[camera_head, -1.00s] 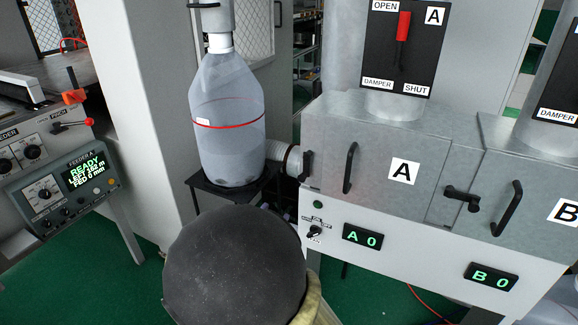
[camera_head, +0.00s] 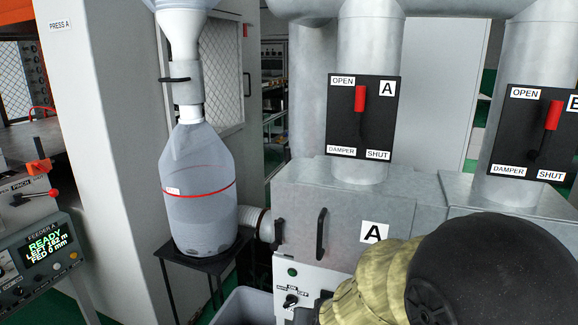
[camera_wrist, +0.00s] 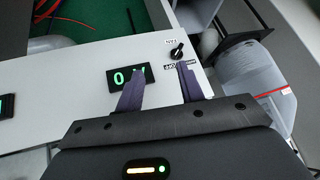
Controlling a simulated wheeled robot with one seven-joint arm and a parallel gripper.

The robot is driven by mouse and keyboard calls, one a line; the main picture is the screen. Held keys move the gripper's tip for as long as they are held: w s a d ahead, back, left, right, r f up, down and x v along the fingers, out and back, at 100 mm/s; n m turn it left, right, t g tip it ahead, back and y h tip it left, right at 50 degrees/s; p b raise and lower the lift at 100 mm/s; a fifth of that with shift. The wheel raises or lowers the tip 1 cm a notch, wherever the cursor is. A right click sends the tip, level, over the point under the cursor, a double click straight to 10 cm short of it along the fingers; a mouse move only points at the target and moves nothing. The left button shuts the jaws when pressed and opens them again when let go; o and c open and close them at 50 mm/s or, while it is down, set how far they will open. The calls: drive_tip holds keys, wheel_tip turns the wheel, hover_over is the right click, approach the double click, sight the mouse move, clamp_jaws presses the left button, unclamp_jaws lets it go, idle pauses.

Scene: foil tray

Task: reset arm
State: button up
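My gripper (camera_wrist: 161,68) shows in the wrist view as two dark purple fingers, spread apart with nothing between them. It is in front of the white control panel (camera_wrist: 60,100), near a lit display (camera_wrist: 128,76) and a black knob (camera_wrist: 177,50). In the head view, my arm shows at the lower right as a large dark rounded joint and a yellowish sleeve. It covers part of the machine front, and my gripper cannot be made out there.
A clear collection bag with a red band (camera_head: 197,205) stands on a black stand (camera_head: 190,262). Feeder A's panel (camera_head: 40,262) reads READY at left.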

drive_tip(key=s+d+n+g+h+p, duration=0.1)
drive_tip(key=s+d+g, duration=0.4)
drive_tip(key=s+d, duration=0.6)
wheel_tip(320, 180, up, 12)
drive_tip(key=a+p, duration=0.1)
drive_tip(key=p, duration=1.2)
drive_tip(key=shift+s+r, duration=0.15)
drive_tip(key=shift+r, duration=0.05)
drive_tip(key=shift+a, duration=0.1)
drive_tip(key=shift+c, duration=0.9)
